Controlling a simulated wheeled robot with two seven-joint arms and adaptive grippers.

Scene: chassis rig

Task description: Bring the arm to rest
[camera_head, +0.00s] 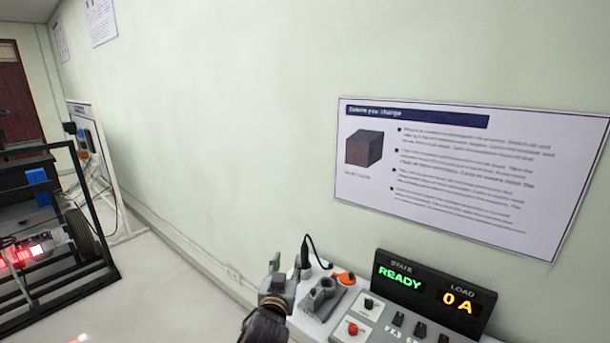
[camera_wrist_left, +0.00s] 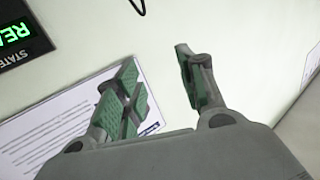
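My left gripper (camera_head: 284,268) shows at the bottom of the head view, at the left end of the grey console, with its wrist below it. In the left wrist view my left gripper (camera_wrist_left: 160,78) has its two green-padded fingers spread apart, with nothing between them. My right arm and gripper are not in either view.
The console (camera_head: 310,322) carries a grey holder (camera_head: 323,297), an orange piece (camera_head: 344,278), a red button (camera_head: 352,328) and a display (camera_head: 435,294) reading READY and 0 A. A poster (camera_head: 465,170) hangs above. A black frame (camera_head: 60,310) stands far left; floor between is clear.

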